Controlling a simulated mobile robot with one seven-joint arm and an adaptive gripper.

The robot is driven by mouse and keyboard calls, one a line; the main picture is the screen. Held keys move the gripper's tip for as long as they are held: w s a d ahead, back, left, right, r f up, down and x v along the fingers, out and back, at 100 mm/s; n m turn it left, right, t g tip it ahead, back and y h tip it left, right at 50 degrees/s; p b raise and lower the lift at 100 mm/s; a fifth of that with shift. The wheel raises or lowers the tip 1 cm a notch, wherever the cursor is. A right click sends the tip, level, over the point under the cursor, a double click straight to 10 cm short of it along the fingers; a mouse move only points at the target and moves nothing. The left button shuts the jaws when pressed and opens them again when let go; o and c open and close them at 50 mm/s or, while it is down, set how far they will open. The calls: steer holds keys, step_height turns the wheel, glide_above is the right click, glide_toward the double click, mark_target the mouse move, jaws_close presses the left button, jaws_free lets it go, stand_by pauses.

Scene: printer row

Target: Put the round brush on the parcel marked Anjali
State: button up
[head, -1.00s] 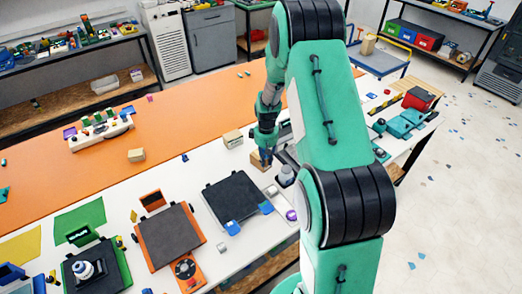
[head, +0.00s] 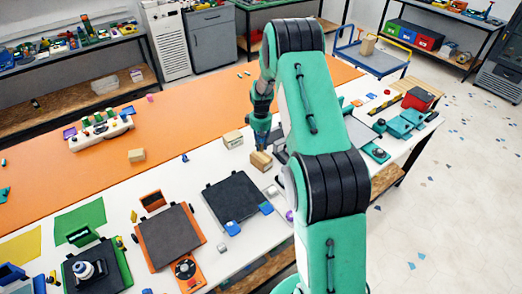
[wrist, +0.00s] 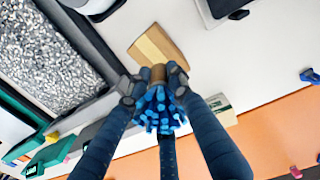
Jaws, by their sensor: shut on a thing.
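My gripper (wrist: 155,84) is shut on the round brush, which has a brown end (wrist: 158,73) and blue bristles (wrist: 160,108) between the fingers. In the head view my gripper (head: 261,143) hangs over the white table, just behind a tan parcel (head: 262,161). That parcel also shows in the wrist view (wrist: 158,47), close beyond the brush's brown end; I cannot tell whether they touch. A second parcel (head: 233,139) stands to the left; in the wrist view it (wrist: 222,108) carries a pale and green label. A third parcel (head: 136,155) lies farther left. No name is legible.
A dark tray of grey bits (wrist: 62,55) lies beside the gripper in the wrist view. A black-topped scale-like device (head: 235,197) with blue parts is left of my arm. Bare white table lies between the parcels and this device. The orange surface (head: 190,110) is behind.

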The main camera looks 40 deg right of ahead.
mark_target(261, 149)
steer(key=shift+f, duration=1.75)
steer(key=shift+f, duration=0.2)
steer(key=o, duration=1)
steer(key=shift+r, duration=0.15)
step_height(261, 149, up, 12)
steer(key=shift+r, duration=0.1)
